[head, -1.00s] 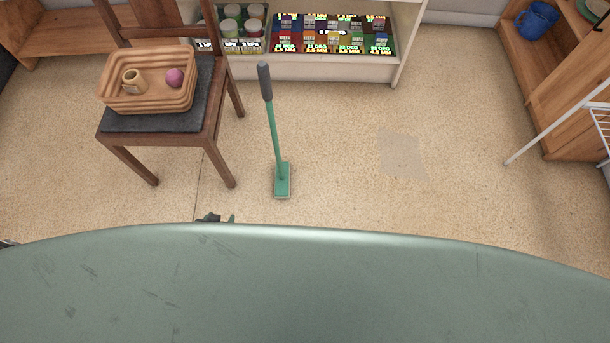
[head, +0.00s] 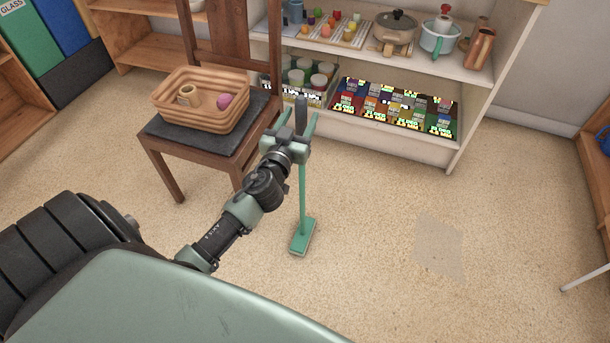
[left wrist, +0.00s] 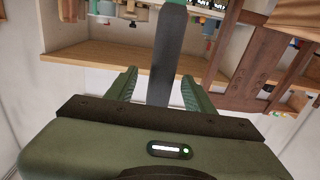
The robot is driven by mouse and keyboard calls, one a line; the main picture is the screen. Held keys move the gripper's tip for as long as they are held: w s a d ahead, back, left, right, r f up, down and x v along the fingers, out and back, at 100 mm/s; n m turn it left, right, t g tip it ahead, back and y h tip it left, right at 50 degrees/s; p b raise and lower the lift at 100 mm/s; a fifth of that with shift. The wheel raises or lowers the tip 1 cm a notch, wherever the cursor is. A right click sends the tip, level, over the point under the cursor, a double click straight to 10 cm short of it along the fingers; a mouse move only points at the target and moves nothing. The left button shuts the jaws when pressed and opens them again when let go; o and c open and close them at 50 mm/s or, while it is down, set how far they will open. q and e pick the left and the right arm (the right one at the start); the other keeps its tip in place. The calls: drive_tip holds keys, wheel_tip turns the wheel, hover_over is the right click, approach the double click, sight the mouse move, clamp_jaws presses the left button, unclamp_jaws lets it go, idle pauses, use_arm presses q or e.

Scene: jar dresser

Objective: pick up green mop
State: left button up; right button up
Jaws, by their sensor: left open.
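The green mop (head: 303,200) stands upright on the floor, with a flat green head at the bottom and a dark grey grip at the top. My left gripper (head: 299,122) is open at the top of the mop, and the grey grip shows between its two fingers. In the left wrist view the dark handle (left wrist: 167,62) runs between the spread fingers of my left gripper (left wrist: 160,88), with a gap on both sides. My right gripper is in neither view.
A wooden chair (head: 171,172) with a wicker basket (head: 200,120) on its seat stands just left of the mop. A white shelf unit (head: 400,142) with pots, jars and colourful boxes is behind. The floor (head: 380,210) to the right is clear.

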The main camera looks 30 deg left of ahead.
use_arm(q)
drive_tip(key=x, duration=0.2)
drive_tip(key=r+x, duration=0.1)
drive_tip(key=x, duration=0.1)
drive_tip(key=shift+s+a, duration=0.1)
drive_tip(key=shift+w+a+f, duration=0.1)
drive_tip(key=shift+w, duration=0.35)
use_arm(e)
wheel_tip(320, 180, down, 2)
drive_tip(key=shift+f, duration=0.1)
use_arm(q)
clamp_jaws()
drive_tip(key=shift+r, duration=0.2)
